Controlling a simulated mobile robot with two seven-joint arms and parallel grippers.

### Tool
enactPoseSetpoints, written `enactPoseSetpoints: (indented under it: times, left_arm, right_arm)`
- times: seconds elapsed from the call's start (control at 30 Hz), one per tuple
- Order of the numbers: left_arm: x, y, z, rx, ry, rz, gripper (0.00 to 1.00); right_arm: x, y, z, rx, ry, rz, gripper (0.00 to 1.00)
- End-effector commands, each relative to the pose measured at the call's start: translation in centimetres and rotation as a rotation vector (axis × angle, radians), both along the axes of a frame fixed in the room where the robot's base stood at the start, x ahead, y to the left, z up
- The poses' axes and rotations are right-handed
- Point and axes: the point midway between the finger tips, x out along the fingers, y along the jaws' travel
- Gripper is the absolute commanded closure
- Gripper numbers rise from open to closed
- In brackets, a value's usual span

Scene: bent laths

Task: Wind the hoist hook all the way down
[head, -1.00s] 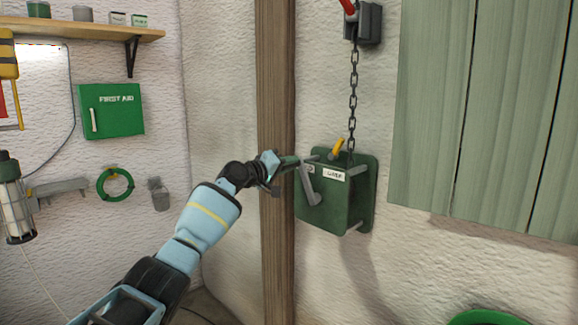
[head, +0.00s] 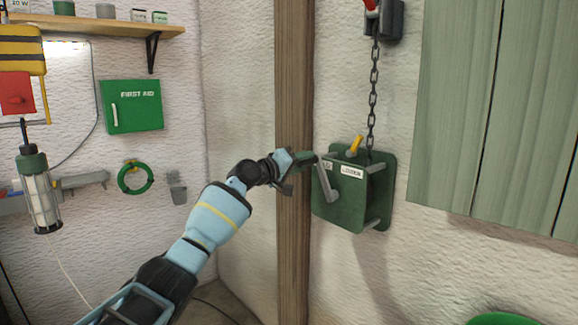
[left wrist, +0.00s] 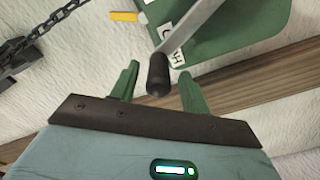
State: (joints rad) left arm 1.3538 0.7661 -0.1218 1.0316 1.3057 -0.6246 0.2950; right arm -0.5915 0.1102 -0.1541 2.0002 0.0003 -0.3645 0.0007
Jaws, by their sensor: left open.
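The green winch box (head: 345,208) is fixed to the wall, with a grey crank arm (head: 326,183) on its front face. A chain (head: 372,100) runs up from it to a dark bracket (head: 393,22). My left gripper (head: 305,162) is at the crank's upper end, open. In the left wrist view the crank's dark grip (left wrist: 157,78) stands between the two spread green fingers, with gaps visible beside it. A yellow lever (head: 355,146) sticks up from the box top. No hook can be made out clearly. My right gripper is out of view.
A wooden post (head: 294,90) stands just left of the winch. Grey-green boards (head: 455,110) cover the wall at right. A striped yellow-black block (head: 20,45), red box (head: 15,93) and lamp (head: 40,200) show at far left. A first aid box (head: 132,107) hangs behind.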

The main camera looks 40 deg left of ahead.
Motion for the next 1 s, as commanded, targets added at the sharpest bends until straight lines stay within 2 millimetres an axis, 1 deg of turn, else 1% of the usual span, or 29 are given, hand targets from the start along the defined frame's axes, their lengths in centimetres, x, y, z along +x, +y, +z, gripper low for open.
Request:
enactPoseSetpoints:
  times: [0.03, 0.2, 0.43, 0.63, 1.0]
  left_arm:
    - [-0.7, 0.0, 0.1, 0.006, 0.0, -0.001, 0.54]
    - [-2.8, 0.2, 0.0, 0.005, 0.002, 0.0, 0.54]
    - [-5.0, 0.4, -0.1, 0.003, 0.002, 0.0, 0.54]
    - [-5.8, 0.4, 0.0, 0.002, 0.001, 0.001, 0.54]
    - [-5.8, 0.2, 0.1, 0.009, 0.0, -0.004, 0.54]
  right_arm:
    - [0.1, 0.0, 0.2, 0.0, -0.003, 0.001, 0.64]
    - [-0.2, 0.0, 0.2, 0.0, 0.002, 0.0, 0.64]
    - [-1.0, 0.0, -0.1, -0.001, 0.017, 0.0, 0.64]
    - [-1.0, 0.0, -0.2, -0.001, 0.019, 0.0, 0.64]
    - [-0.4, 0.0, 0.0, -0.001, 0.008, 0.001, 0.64]
